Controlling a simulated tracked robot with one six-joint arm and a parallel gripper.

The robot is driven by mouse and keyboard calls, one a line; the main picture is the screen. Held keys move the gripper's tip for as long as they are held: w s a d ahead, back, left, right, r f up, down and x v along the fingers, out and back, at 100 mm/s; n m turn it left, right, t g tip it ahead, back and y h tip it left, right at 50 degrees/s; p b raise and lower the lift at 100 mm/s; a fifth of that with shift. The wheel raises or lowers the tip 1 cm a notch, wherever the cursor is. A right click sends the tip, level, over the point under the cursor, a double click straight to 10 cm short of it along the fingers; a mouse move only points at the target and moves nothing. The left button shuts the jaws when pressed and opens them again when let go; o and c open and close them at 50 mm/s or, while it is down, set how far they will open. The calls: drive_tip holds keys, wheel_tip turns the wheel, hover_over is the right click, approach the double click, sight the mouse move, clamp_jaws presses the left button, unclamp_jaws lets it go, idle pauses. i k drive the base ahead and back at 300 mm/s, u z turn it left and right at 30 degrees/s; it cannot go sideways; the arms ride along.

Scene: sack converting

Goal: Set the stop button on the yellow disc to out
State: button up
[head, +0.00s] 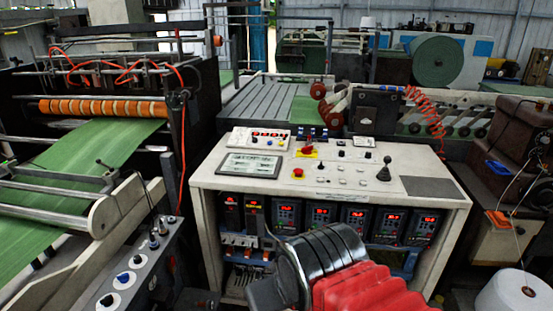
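A small red stop button (298,171) sits on a yellow disc (298,177) near the middle of the pale control desk top (240,187). At this size I cannot tell whether it is pushed in or out. A larger red knob (306,150) on a yellow plate (306,155) is just behind it. My arm, black and grey with red bellows, rises from the bottom edge in front of the desk, below and apart from the button. No gripper fingers show.
The desk top also holds a grey display panel (251,165), a white box with buttons (260,139) and a black joystick (384,170). Lit red-digit controllers (357,220) fill the desk front. A slanted button panel (128,268) and green web rollers stand left. A white spool (512,294) is at lower right.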

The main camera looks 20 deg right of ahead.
sight(298, 171)
drive_tip(key=i, duration=0.85)
drive_tip(key=z, duration=0.7)
drive_tip(key=i, duration=0.6)
drive_tip(key=z, duration=0.4)
